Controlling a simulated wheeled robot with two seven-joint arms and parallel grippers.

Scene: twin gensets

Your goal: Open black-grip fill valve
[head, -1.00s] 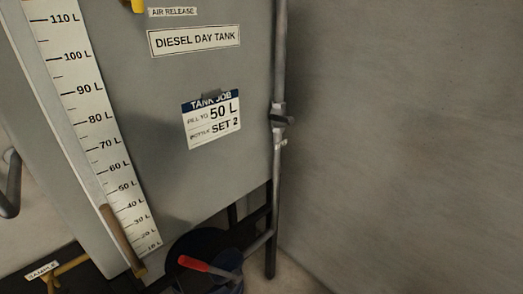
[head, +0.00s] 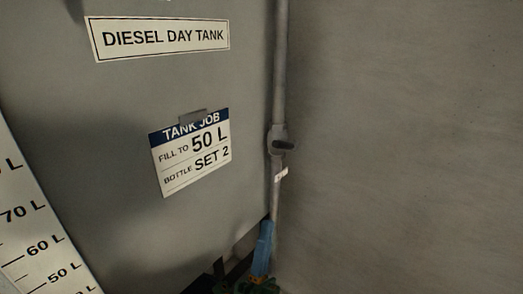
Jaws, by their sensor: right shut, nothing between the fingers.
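The fill valve (head: 276,136) sits on the vertical grey pipe (head: 280,65) at the tank's right edge. Its dark grip (head: 285,146) sticks out across the pipe, toward the right. A small pale tag (head: 281,174) hangs just below it; I cannot read it. My right gripper (head: 267,229) comes up from the bottom edge, with blue fingers held together and empty. In the picture it is below the valve and apart from the grip, in front of the lower pipe. My left gripper is not in view.
The grey day tank (head: 110,130) fills the left, with a job card (head: 190,152) reading 50 L, SET 2. A level scale (head: 38,238) is at lower left. A bare wall (head: 410,140) stands right of the pipe. The space around the grip looks clear.

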